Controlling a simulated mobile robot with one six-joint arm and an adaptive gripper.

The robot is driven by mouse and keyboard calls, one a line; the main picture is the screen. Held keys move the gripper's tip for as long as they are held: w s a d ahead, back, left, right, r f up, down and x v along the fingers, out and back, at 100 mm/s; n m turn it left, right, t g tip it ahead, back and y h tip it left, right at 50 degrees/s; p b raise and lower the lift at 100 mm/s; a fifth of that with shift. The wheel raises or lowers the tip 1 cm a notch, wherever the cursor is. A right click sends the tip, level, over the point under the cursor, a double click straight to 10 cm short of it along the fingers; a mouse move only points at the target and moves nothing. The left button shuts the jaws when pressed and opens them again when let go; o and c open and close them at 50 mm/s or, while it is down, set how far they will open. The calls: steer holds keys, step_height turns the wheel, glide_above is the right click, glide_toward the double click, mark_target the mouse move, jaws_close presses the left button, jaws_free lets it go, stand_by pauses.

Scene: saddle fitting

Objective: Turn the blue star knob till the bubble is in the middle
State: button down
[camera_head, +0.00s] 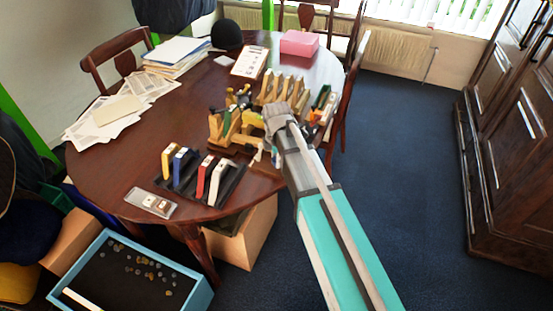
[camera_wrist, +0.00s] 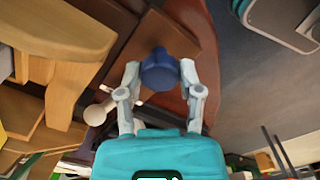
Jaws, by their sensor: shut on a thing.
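The blue star knob (camera_wrist: 158,62) shows in the wrist view as a dark blue, rounded piece between my fingertips. My gripper (camera_wrist: 160,74) is shut on it, one grey finger on each side. In the head view my gripper (camera_head: 276,118) is at the right side of the wooden fitting (camera_head: 228,134) on the table, and the knob is hidden behind it. I cannot make out the bubble in either view.
The round dark table (camera_head: 110,172) carries a rack of coloured-handled pieces (camera_head: 203,180), a small clear case (camera_head: 150,203), papers (camera_head: 110,120) and a pink box (camera_head: 299,43). A blue-rimmed tray (camera_head: 198,297) is at lower left. Open carpet (camera_head: 410,170) lies to the right.

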steer(key=shift+n, duration=0.3)
steer(key=shift+c, duration=1.3)
jaws_free()
steer(key=shift+m, duration=0.4)
steer(key=shift+m, duration=2)
step_height(320, 180, up, 14)
steer(key=p, duration=1.3)
steer(key=shift+p, duration=0.4)
steer(key=shift+f, duration=0.1)
